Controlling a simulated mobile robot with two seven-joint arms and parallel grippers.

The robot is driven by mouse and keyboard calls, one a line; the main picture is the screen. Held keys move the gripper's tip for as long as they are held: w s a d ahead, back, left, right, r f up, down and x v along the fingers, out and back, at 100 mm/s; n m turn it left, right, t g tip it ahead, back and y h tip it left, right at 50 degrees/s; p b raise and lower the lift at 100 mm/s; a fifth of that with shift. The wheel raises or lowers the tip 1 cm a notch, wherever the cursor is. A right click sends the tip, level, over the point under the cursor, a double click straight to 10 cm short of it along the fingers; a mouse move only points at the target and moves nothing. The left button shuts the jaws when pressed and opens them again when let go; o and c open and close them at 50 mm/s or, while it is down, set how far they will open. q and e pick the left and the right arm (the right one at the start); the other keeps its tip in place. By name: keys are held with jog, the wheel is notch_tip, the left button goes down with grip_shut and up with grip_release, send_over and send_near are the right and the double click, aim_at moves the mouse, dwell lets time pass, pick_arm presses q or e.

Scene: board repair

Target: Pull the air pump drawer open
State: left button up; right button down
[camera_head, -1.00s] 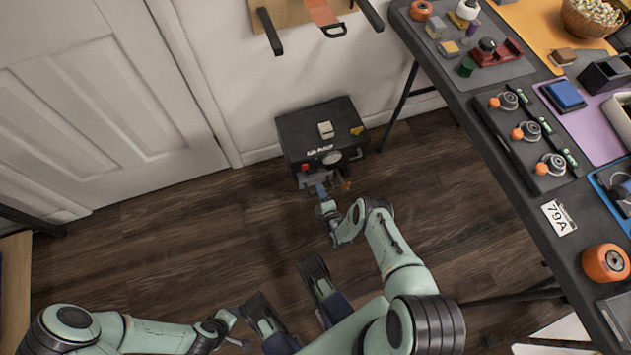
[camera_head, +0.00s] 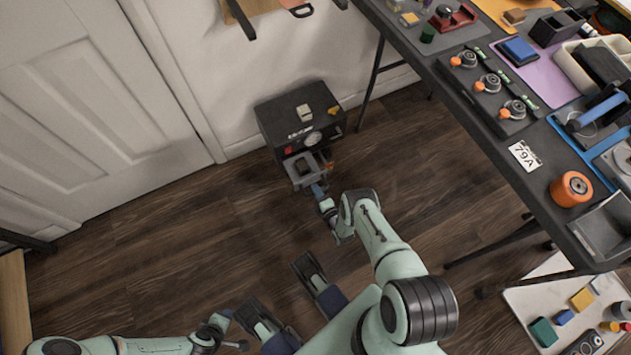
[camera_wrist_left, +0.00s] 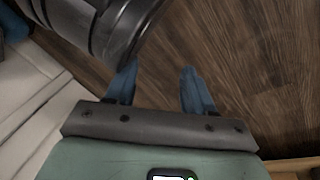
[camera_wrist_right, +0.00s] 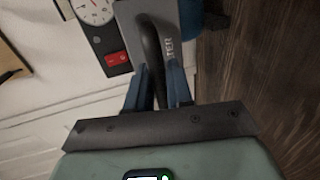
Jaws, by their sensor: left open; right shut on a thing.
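The air pump (camera_head: 300,112) is a black box on the floor against the wall, with a gauge and red switch on its front. Its grey drawer (camera_head: 301,167) stands out from the front, open at the top. My right gripper (camera_head: 318,190) is shut on the drawer's dark curved handle (camera_wrist_right: 152,48), which shows between the blue fingers in the right wrist view. The gauge (camera_wrist_right: 96,12) and red switch (camera_wrist_right: 116,58) are beside it there. My left gripper (camera_head: 228,314) is open and empty, low over the floor; its spread fingers show in the left wrist view (camera_wrist_left: 160,85).
A workbench (camera_head: 480,150) loaded with parts stands at the right, its legs near the pump. A white door (camera_head: 100,100) is at the left. A low board with several small items (camera_head: 570,310) is at lower right. The wooden floor before the pump is clear.

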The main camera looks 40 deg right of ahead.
pick_arm(q)
jog(key=shift+w, duration=0.1)
pick_arm(e)
jog(key=shift+f, duration=0.15)
jog(key=c, duration=1.1)
grip_release()
jog(key=shift+c, duration=0.2)
pick_arm(q)
jog(key=shift+r, duration=0.1)
pick_arm(e)
jog(key=shift+s+a+r, duration=0.1)
jog(key=shift+s+r, duration=0.15)
jog(key=shift+s, duration=0.1)
pick_arm(q)
jog(key=s+d+r+p, duration=0.2)
jog(key=d+r+p, duration=0.1)
jog(key=r+p, duration=0.1)
jog(key=shift+r+m+h, duration=0.3)
jog(key=shift+r, duration=0.55)
pick_arm(e)
jog(key=v, duration=1.2)
jog(key=shift+s, duration=0.25)
